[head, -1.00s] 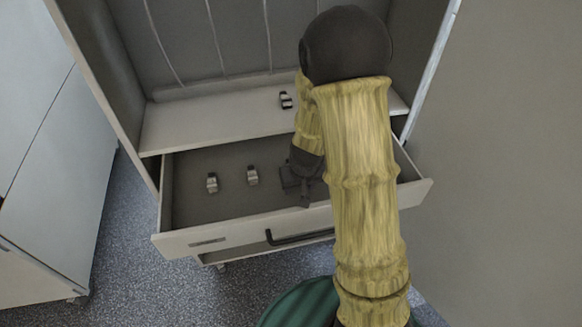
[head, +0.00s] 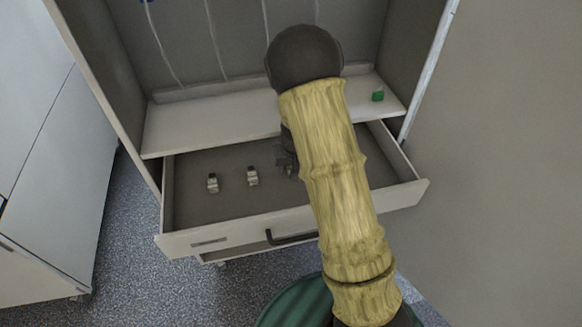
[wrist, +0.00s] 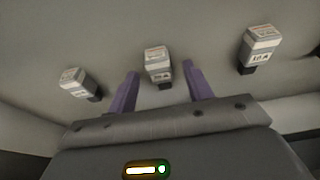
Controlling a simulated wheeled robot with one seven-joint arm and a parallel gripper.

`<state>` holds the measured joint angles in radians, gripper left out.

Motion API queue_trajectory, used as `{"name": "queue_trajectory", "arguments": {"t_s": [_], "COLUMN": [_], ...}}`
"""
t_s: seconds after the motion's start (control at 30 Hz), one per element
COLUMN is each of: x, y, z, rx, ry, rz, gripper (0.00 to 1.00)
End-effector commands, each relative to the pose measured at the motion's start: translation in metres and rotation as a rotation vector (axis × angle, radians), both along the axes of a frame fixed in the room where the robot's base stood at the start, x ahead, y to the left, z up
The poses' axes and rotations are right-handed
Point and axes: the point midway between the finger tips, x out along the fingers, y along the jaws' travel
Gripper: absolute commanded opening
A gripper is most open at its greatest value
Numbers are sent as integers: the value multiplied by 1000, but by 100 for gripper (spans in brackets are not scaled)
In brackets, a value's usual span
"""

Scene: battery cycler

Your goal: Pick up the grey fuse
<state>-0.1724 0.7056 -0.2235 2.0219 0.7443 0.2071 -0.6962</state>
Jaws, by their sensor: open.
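Three small fuses with pale grey bodies and dark ends show in the wrist view: one at the left (wrist: 75,82), one in the middle (wrist: 158,62), one at the right (wrist: 260,47). I cannot tell by colour which is the grey one. My gripper (wrist: 160,71) is open; its two purple fingers stand to either side of the middle fuse in the picture, and contact is not visible. In the head view two fuses, a left one (head: 213,183) and a right one (head: 252,176), sit in the open drawer; my arm hides the third.
The drawer (head: 190,238) is pulled out, with a dark handle in front. Above it is a white shelf (head: 200,128) with a small green block (head: 378,96) at its right. Cabinet walls rise at both sides. The drawer floor at front left is clear.

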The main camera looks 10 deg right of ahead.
Motion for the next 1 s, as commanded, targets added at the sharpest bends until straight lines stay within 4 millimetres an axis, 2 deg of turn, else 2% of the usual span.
{"name": "queue_trajectory", "arguments": {"t_s": [0.07, 0.1, 0.2, 0.5, 0.7, 0.93, 1.0], "x": [10, 9, 10, 10, 10, 10, 10], "y": [0, 0, 1, -6, -4, -1, 0], "z": [-1, -8, -12, -11, -11, -11, -11], "rx": [-1, -1, -1, 0, 0, -1, -1], "ry": [1, 2, 0, 0, 0, 0, 0], "rz": [2, 0, 2, -10, -6, -1, 0], "gripper": [51, 51, 51, 51, 51, 6, 5]}}
